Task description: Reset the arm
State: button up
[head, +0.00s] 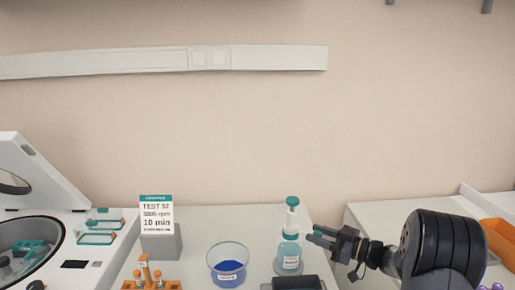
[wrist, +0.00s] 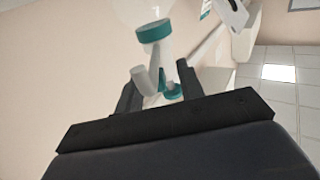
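My gripper (head: 316,237) is to the right of the teal-capped bottle (head: 289,248), pointing left towards it above the bench. Its two dark fingers with lighter tips are spread apart, with a gap between them. In the wrist view the fingers (wrist: 162,88) also stand apart, and nothing is clearly clamped between them. A teal cap or collar (wrist: 153,31) on a clear body shows beyond the fingers there. My arm covers part of the right bench.
A bowl of blue liquid (head: 228,266), a sign reading 10 min (head: 157,215) and an orange rack (head: 148,277) stand left of the bottle. An open centrifuge (head: 35,235) is far left. An orange tray (head: 500,240) is far right. A gap separates the benches.

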dwell(0.3)
jog(key=shift+d+g, duration=0.25)
jog(key=shift+g, duration=0.05)
jog(key=b+v, duration=0.2)
jog(key=v, duration=0.8)
jog(key=p+x, duration=0.2)
jog(key=x, duration=0.8)
jog(key=shift+w+a+r, duration=0.1)
jog(key=shift+a, duration=0.1)
jog(key=shift+a+f, duration=0.1)
jog(key=shift+f, duration=0.1)
jog(key=shift+s+a+m+t+h, duration=0.2)
jog(key=shift+s+m+t+h, duration=0.25)
jog(key=shift+t, duration=0.45)
jog(key=shift+r, duration=0.1)
